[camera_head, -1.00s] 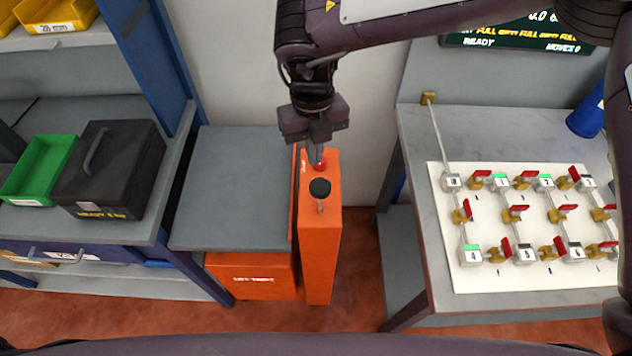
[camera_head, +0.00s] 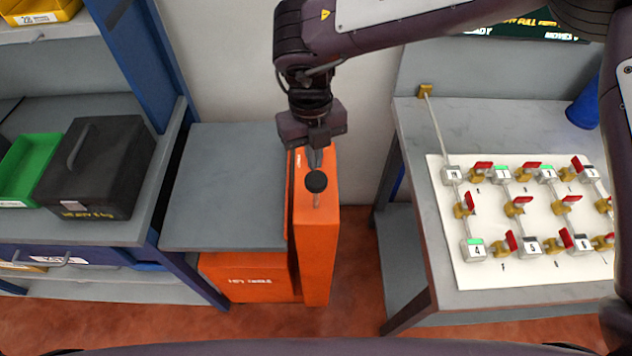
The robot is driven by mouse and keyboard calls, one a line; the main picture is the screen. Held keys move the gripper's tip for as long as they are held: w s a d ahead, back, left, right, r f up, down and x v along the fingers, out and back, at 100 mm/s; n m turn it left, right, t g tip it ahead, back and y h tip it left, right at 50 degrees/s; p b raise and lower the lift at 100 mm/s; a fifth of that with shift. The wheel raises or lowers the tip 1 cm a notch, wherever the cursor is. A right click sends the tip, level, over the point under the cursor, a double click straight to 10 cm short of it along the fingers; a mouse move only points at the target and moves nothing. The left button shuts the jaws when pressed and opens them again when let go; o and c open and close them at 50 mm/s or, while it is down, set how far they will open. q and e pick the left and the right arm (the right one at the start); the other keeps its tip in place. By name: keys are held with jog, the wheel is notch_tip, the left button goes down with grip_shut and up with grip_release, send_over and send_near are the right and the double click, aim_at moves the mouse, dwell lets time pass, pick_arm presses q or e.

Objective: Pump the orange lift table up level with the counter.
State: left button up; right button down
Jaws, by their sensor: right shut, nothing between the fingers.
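The orange lift table (camera_head: 252,279) stands between two work surfaces, with a flat grey top (camera_head: 225,190). Its orange column (camera_head: 315,255) rises at the right side of the top. A black round knob (camera_head: 316,182) on a short rod sits at the column's upper end. My right gripper (camera_head: 315,164) points down just behind the knob, shut and empty; I cannot tell whether it touches the column. The counter (camera_head: 125,232) on the left has a grey surface and blue frame. The lift top looks slightly below it, but the exact height difference is unclear. My left gripper is out of view.
A black case (camera_head: 105,165) and a green bin (camera_head: 28,168) stand on the left counter. On the right, a grey bench (camera_head: 440,275) carries a white board (camera_head: 520,277) with several red-handled valves. Bare red floor shows between the lift table and this bench.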

aim_at(316, 182)
jog(key=shift+s+f+b, duration=0.1)
jog(key=shift+f+b, duration=0.4)
jog(key=shift+f, duration=0.6)
